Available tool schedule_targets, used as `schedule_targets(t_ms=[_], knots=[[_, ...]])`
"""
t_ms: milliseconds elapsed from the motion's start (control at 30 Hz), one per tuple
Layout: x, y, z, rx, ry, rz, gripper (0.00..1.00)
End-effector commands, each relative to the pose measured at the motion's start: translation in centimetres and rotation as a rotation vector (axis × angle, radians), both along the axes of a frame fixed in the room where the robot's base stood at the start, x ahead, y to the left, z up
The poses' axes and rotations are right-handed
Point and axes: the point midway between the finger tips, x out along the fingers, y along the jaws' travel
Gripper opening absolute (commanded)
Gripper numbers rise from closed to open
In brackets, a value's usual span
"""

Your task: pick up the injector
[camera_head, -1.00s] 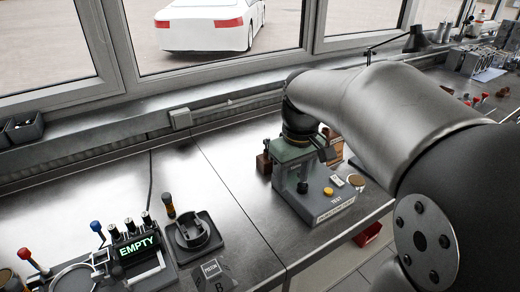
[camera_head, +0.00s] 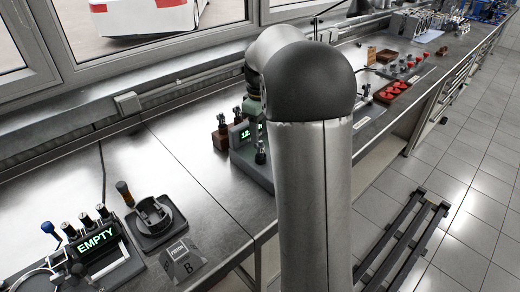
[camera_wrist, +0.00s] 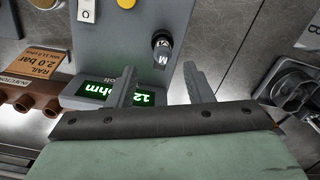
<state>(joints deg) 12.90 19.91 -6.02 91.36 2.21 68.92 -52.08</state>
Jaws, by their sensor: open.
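In the head view a similar part (camera_head: 260,153) stands on the stand (camera_head: 243,165), just left of my arm. My gripper (camera_wrist: 160,70) is open and empty, its two fingers pointing toward the stand. The part lies just beyond the gap between the fingertips, with no contact visible. In the head view the gripper is largely hidden by my arm.
A green-lit display reading "12 ohm" (camera_wrist: 103,92) lies partly behind the left finger. A brown block with holes (camera_wrist: 30,100) and a "RAIL 2.0 bar" sign (camera_wrist: 35,62) stand left. An "EMPTY" display (camera_head: 95,240) and a dark round fixture (camera_head: 153,215) stand on the left bench.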

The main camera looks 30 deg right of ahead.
Motion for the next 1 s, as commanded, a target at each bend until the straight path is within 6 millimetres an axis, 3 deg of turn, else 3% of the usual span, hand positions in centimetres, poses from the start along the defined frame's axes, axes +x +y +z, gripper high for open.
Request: schedule_targets(t_ms=[267,600,867,1000], knots=[[-0.1,0.1,-2.1,0.001,0.001,0.000,0.47],[-0.4,0.2,-6.5,0.000,0.000,0.001,0.47],[-0.4,0.2,-6.8,0.000,-0.001,0.000,0.47],[-0.4,0.2,-6.8,0.000,-0.001,0.000,0.10]])
